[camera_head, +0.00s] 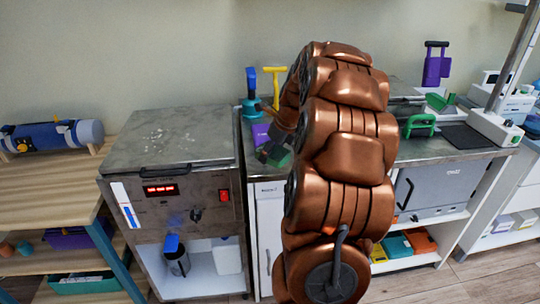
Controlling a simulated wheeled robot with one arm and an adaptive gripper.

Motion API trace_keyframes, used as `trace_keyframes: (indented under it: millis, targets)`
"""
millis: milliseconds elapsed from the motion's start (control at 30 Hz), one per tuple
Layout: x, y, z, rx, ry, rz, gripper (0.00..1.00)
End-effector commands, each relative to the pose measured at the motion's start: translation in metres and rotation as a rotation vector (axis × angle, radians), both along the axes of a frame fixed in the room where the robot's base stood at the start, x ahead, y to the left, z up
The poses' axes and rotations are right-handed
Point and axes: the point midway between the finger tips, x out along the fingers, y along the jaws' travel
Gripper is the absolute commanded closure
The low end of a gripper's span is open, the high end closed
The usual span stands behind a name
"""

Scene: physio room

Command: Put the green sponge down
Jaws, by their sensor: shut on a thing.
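My copper arm reaches over the counter, and my gripper (272,150) is at its far end, partly hidden behind the arm links. It is shut on a green block at its fingertips, which looks like the green sponge (281,158). Only a small part of the sponge shows, at the front left part of the counter (456,153). I cannot tell whether it touches the counter top.
A purple item (260,134), a blue-topped tool (252,92) and a yellow T-handle (274,84) stand close by the gripper. A steel heater cabinet (172,140) is to the left. A green handled object (420,125) and a dark mat (462,136) lie on the right.

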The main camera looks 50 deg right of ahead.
Motion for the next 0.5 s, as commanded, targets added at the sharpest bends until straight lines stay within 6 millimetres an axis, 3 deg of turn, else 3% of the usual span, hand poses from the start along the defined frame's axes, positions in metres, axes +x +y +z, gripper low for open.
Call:
trace_keyframes:
  millis: [200,500]
  targets:
    - [0.017,-0.013,-0.001,-0.003,-0.002,0.0,0.67]
    - [0.023,-0.017,-0.003,-0.001,-0.001,0.0,0.67]
